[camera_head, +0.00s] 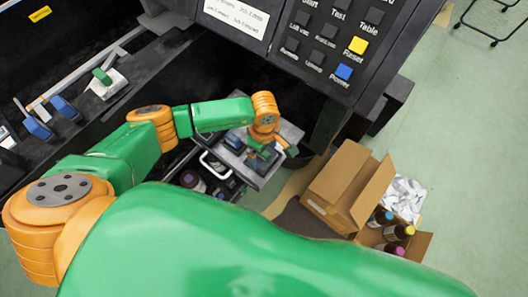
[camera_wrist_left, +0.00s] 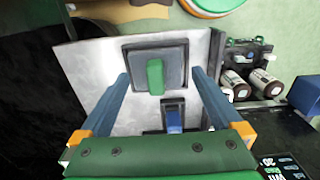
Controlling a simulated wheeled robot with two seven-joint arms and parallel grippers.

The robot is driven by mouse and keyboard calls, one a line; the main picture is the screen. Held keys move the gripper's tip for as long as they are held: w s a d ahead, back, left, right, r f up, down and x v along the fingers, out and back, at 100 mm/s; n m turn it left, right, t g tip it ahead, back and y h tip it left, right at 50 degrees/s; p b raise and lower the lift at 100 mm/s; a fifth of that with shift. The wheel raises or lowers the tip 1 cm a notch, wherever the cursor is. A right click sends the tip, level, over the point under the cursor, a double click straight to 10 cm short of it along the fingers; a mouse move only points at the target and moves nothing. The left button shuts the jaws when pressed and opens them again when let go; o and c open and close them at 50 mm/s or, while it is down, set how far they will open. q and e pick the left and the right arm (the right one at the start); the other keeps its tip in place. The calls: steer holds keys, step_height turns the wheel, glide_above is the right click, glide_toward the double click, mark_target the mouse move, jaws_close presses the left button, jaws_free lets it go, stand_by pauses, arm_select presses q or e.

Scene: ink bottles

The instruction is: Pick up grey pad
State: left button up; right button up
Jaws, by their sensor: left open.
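In the left wrist view, a square dark grey pad (camera_wrist_left: 131,66) with an upright green grip (camera_wrist_left: 155,78) lies on a pale grey plate (camera_wrist_left: 82,70). My left gripper (camera_wrist_left: 160,73) is open, one blue finger on each side of the pad. No contact with the pad or grip is visible. In the head view my left gripper (camera_head: 262,152) is low over the grey tray (camera_head: 290,133) and mostly hides the pad. A smaller dark piece with a blue grip (camera_wrist_left: 173,120) sits nearer the wrist. My right gripper is not in view.
Dark bottles (camera_wrist_left: 235,82) lie in a rack beside the plate. An open cardboard box (camera_head: 335,185) with several capped bottles stands on the floor at the right. The black machine panel (camera_head: 325,45) overhangs the work area. Other blue-gripped pieces (camera_head: 65,108) sit at the left.

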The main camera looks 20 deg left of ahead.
arm_select(q)
steer(key=shift+f, duration=0.8)
steer(key=shift+d+f, duration=0.1)
steer(key=shift+f, duration=0.15)
steer(key=shift+w, duration=0.2)
steer(key=c, duration=1.1)
steer(key=shift+c, duration=0.2)
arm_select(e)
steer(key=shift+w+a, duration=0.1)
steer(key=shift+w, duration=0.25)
